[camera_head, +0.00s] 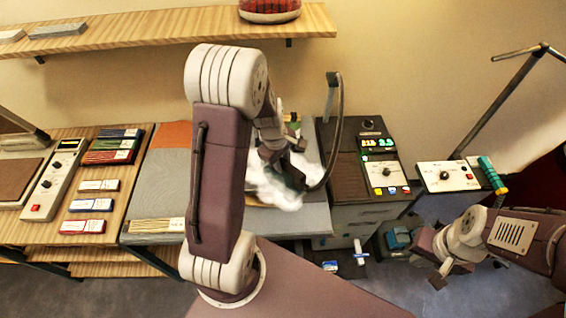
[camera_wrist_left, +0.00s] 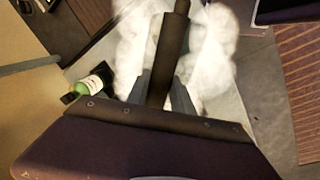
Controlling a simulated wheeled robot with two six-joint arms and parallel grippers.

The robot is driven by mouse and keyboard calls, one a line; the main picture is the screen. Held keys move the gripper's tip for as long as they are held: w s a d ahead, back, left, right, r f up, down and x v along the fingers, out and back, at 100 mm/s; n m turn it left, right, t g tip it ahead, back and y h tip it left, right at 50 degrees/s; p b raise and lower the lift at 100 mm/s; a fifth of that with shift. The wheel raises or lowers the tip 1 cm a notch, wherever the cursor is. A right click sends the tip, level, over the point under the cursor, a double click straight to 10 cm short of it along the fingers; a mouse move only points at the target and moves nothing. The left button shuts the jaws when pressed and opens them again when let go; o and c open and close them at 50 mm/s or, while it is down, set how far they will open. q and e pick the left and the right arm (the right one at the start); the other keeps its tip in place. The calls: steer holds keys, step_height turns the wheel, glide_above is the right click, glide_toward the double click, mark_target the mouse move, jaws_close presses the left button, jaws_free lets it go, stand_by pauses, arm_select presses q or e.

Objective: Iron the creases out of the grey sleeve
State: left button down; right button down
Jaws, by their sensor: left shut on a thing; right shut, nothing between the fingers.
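My left gripper (camera_head: 284,172) is shut on the dark handle of the iron (camera_wrist_left: 168,58), over the grey pressing surface (camera_head: 313,215). White steam surrounds the iron in both views and hides its soleplate. The grey sleeve cannot be made out; the steam and my left arm cover that part of the surface. My right gripper (camera_head: 446,274) is shut and empty at the lower right, away from the table.
A green bottle (camera_wrist_left: 93,82) lies left of the iron in the left wrist view. A control unit with lit displays (camera_head: 378,150) stands right of the pressing surface. Another control box (camera_head: 447,176) is further right. Small coloured boxes (camera_head: 90,205) lie at the left.

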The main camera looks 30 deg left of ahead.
arm_select(q)
steer(key=shift+w+r+p, duration=0.15)
steer(key=shift+r+p, duration=0.75)
steer(key=shift+r, duration=0.25)
steer(key=shift+r+p, duration=1.45)
steer(key=shift+r, duration=0.25)
